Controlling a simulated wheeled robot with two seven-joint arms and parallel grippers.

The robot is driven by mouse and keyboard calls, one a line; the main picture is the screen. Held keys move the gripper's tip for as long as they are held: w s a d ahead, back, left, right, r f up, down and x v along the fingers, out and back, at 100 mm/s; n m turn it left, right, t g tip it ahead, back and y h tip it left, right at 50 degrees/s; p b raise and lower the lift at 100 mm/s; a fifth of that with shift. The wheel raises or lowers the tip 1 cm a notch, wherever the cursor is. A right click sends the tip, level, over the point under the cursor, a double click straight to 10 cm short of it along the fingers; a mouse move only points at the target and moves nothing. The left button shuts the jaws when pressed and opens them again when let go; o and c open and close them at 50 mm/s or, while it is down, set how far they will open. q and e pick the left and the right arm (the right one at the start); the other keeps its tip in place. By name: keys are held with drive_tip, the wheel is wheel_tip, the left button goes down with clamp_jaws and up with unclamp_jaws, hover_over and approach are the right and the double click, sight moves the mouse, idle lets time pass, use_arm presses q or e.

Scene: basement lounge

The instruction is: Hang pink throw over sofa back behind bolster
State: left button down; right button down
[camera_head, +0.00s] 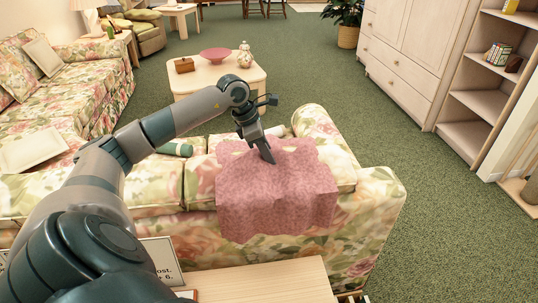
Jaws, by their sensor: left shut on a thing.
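The pink throw (277,193) lies over the back of the near floral sofa (372,192). Its lower part hangs down the near side of the back, and its far edge reaches towards the seat. My left gripper (267,153) points down at the throw's upper part and is shut on the cloth. A green roll (175,149), which looks like a bolster, lies on the sofa left of the throw, partly hidden by my left arm. A pale object (277,131) shows just beyond the throw, mostly hidden. My right gripper is out of view.
A wooden surface (262,280) with a printed card (161,260) stands in front of the sofa. A coffee table (203,81) with a pink bowl (215,55) is beyond it. Another floral sofa (92,90) is at left. Green carpet (430,175) is clear at right.

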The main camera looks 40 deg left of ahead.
use_arm(q)
drive_tip(key=c, duration=1.4)
unclamp_jaws()
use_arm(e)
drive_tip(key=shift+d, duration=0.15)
use_arm(q)
drive_tip(key=shift+s+a+r, duration=0.15)
drive_tip(key=shift+r, duration=0.25)
drive_tip(key=b+v, duration=0.2)
drive_tip(key=v, duration=1.4)
drive_tip(key=shift+s+r, duration=0.2)
drive_tip(key=shift+r, duration=0.1)
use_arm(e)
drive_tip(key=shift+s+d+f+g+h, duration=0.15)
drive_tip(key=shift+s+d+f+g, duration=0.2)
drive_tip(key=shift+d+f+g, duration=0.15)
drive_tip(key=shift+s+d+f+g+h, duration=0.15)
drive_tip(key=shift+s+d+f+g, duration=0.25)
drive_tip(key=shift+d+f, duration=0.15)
use_arm(q)
drive_tip(key=shift+f, duration=0.1)
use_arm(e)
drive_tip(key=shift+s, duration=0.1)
